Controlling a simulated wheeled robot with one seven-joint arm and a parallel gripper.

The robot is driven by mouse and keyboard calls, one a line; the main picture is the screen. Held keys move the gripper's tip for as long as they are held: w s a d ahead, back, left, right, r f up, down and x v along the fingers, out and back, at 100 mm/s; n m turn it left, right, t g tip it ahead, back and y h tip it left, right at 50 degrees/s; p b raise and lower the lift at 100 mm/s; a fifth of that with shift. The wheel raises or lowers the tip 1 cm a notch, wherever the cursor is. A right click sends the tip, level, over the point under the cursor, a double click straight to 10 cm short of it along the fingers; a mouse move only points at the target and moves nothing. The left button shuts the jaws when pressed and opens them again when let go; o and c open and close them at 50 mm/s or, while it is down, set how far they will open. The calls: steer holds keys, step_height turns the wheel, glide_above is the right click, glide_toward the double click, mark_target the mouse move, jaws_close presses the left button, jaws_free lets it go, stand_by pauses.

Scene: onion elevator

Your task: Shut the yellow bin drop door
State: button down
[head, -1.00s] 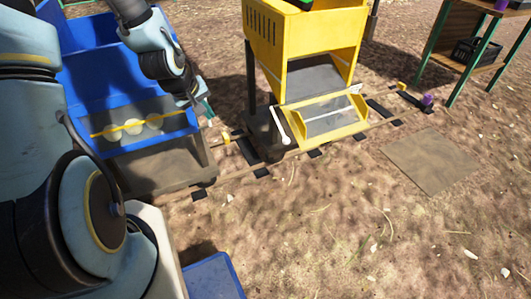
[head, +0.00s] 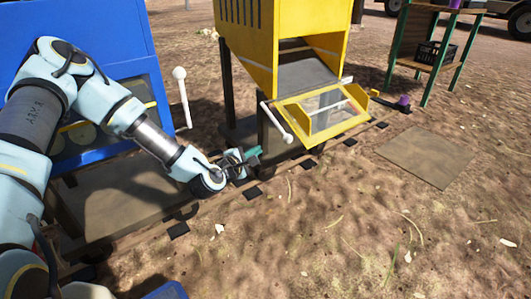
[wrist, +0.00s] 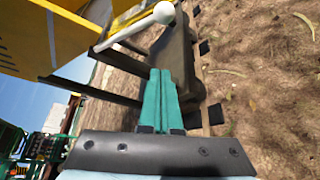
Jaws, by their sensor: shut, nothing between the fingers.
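The yellow bin (head: 240,45) stands upper middle in the head view. Its drop door (head: 318,112), a yellow frame with a see-through panel, is tipped outward and hangs open at the bin's lower front. A white lever with a round knob (head: 277,122) is at the door's left side. My gripper (head: 252,158) is left of the door and lower in the picture, apart from it. In the wrist view its teal fingers (wrist: 160,98) are together and empty. A white knobbed lever (wrist: 140,27) shows beyond them beside yellow panels (wrist: 50,35).
A blue bin (head: 90,45) with its own white lever (head: 182,97) stands at left, behind my arm. A dark rail track runs along the bins' front. A green-legged shelf (head: 435,55) stands far right. A flat brown board (head: 428,157) lies on open dirt.

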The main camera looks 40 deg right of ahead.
steer(key=b+x, duration=0.5)
steer(key=x, duration=0.5)
steer(key=shift+s+d+r+p, duration=0.1)
steer(key=shift+s+r+p, duration=0.3)
steer(key=shift+s, duration=0.2)
steer(key=shift+s+d+r+p, duration=0.1)
steer(key=shift+s+r+p, duration=0.2)
steer(key=shift+s+p, duration=0.25)
steer(key=shift+s+r+p, duration=0.35)
steer(key=shift+s+p, duration=0.05)
steer(key=shift+s, duration=0.2)
steer(key=shift+r, duration=0.1)
